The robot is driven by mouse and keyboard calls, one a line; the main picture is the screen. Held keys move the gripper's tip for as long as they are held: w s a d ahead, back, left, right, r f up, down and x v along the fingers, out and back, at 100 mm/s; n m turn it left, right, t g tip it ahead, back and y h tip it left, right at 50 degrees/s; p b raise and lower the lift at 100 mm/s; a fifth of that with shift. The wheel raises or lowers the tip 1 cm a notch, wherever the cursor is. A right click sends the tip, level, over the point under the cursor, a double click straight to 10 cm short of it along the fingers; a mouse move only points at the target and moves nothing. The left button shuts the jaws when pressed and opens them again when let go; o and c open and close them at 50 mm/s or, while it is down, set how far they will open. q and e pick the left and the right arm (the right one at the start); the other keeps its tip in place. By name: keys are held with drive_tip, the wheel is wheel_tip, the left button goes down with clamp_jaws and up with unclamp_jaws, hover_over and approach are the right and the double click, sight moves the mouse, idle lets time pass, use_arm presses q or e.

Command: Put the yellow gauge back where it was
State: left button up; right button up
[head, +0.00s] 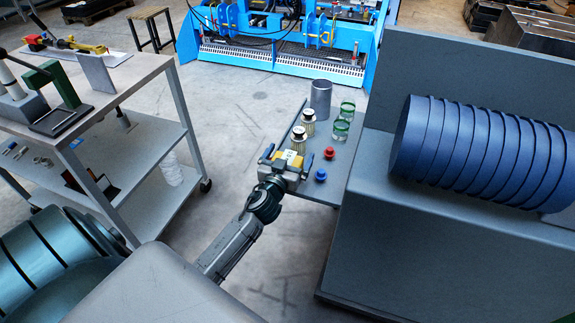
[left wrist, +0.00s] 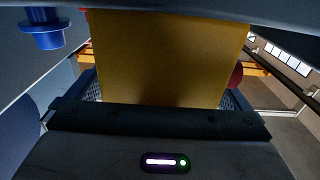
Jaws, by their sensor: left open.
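The yellow gauge (head: 279,158) is a blocky piece with a pale patch on its upper side, at the near end of the narrow grey shelf. In the left wrist view the gauge (left wrist: 168,55) is a broad, plain yellow face that fills the middle, between my fingers. My left gripper (head: 288,158) is open around it, with a finger to either side. I cannot tell whether the fingers touch it, and its underside is hidden. My right gripper is not in view.
The shelf (head: 338,168) holds a red knob-like piece (head: 329,153), a blue one (head: 320,175), two pale dark-topped jars (head: 308,122), two green-rimmed glasses (head: 342,128) and a grey cylinder (head: 321,98). A grey machine with a blue ribbed drum (head: 475,150) stands right. A cart (head: 120,90) stands left.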

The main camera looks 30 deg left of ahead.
use_arm(q)
drive_tip(key=shift+w, duration=0.1)
drive_tip(key=c, duration=1.3)
drive_tip(key=shift+r, duration=0.1)
